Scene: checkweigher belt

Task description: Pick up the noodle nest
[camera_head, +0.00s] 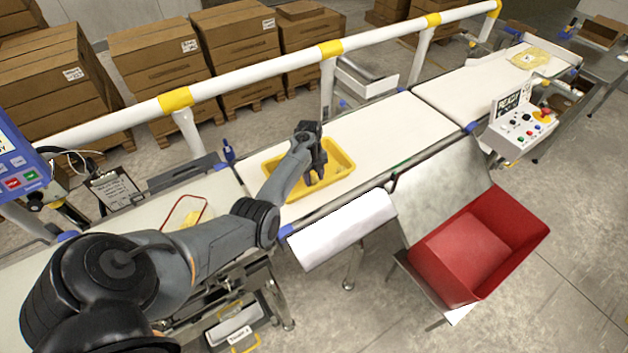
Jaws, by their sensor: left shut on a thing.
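My left gripper (315,178) reaches down into a shallow yellow tray (343,160) on the white belt. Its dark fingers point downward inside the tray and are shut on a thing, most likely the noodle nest. The nest is hidden by the fingers or too small to make out, so I cannot tell whether it touches the tray floor. The tray lies flat on the belt, and my left arm covers part of its left side. My right gripper is not in view.
A red bin (470,255) stands at the right front, beside a white sloped panel (343,228). A control box (522,128) stands by the belt. A yellow packet (530,57) lies on the far belt. A white rail (262,72) runs behind. The belt (395,125) right of the tray is clear.

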